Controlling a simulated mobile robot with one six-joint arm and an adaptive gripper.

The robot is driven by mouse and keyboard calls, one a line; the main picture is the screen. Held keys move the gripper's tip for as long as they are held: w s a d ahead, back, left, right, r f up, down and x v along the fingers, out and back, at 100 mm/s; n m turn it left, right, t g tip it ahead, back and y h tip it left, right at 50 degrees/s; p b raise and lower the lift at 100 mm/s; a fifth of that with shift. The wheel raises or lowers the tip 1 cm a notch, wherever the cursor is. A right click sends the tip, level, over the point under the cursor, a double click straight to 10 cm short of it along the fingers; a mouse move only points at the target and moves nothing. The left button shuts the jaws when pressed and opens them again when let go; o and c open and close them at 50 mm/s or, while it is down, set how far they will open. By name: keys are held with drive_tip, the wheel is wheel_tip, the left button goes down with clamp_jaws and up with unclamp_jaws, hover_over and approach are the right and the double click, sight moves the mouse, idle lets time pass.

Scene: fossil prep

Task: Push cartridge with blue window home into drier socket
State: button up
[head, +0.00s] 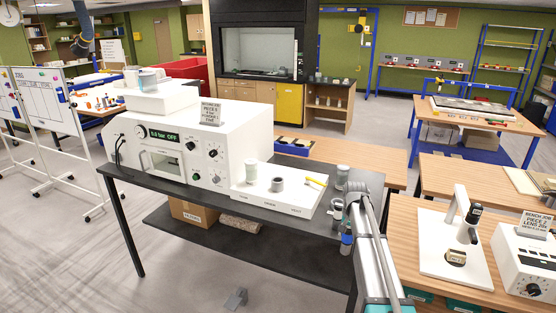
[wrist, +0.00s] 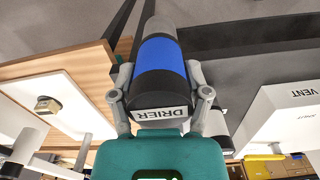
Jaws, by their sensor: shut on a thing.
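The cartridge with the blue window (wrist: 160,58) fills the upper middle of the wrist view. It has a grey far end, a blue band and a black near end with a DRIER label. My gripper (wrist: 159,76) is shut on its black part, one finger on each side. In the head view the cartridge's blue part (head: 346,243) shows small beside the dark bench's right end, below my gripper (head: 345,222). The cartridge is apart from the white machine (head: 240,130). I cannot make out the drier socket in either view.
A white base plate (head: 296,209) on the dark bench (head: 225,200) carries a pale cylinder (head: 252,176), a dark grey cylinder (head: 277,184) and a yellow-handled tool (head: 316,181). A clear canister (head: 342,176) stands at the bench's right end. A wooden bench (head: 425,225) is close on the right.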

sight(346, 247)
wheel_tip(346, 247, down, 7)
drive_tip(key=b, duration=0.5)
drive_tip(key=shift+b, duration=0.3)
drive_tip(key=shift+r, duration=0.1)
